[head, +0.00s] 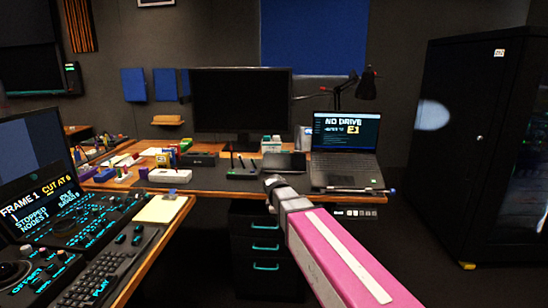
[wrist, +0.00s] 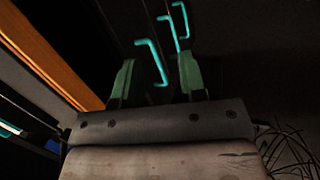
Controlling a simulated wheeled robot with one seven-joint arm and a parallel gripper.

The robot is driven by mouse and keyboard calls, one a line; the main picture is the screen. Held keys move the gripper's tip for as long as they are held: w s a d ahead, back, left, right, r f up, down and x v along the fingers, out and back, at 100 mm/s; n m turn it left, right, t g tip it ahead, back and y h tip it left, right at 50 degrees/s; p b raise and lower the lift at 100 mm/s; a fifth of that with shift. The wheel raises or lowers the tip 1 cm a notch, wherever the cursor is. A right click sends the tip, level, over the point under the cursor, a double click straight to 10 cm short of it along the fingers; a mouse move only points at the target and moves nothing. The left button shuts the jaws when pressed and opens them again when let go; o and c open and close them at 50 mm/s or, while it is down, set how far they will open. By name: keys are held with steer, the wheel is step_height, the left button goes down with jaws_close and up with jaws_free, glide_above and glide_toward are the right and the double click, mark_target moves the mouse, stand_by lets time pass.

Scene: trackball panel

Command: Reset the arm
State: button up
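My arm (head: 335,250), pink with a white stripe, reaches from the lower right of the head view toward the desk front. Its grey and dark end is in front of the desk edge, and the fingers cannot be made out there. In the wrist view my gripper (wrist: 154,62) shows two green fingers set well apart, with nothing held between them. Cyan drawer handles (wrist: 150,62) show beyond the fingers. The control panel (head: 75,225) with lit keys is at the left of the head view, with a dark trackball (head: 12,270) at its near left.
The wooden desk (head: 215,187) holds a dark monitor (head: 240,100), an open laptop (head: 345,135) and several small items. A black drawer unit (head: 264,250) stands under it. A tall black cabinet (head: 465,150) stands at right. Floor between desk and cabinet looks clear.

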steer(key=s+d+f+m+g+y, duration=0.2)
steer(key=s+d+f+m+g, duration=0.1)
steer(key=s+d+f+m, duration=1)
steer(key=s+d+m, duration=0.2)
steer(key=s+d, duration=0.1)
steer(key=s, duration=0.1)
steer(key=shift+s+g, duration=0.2)
steer(key=shift+g, duration=0.1)
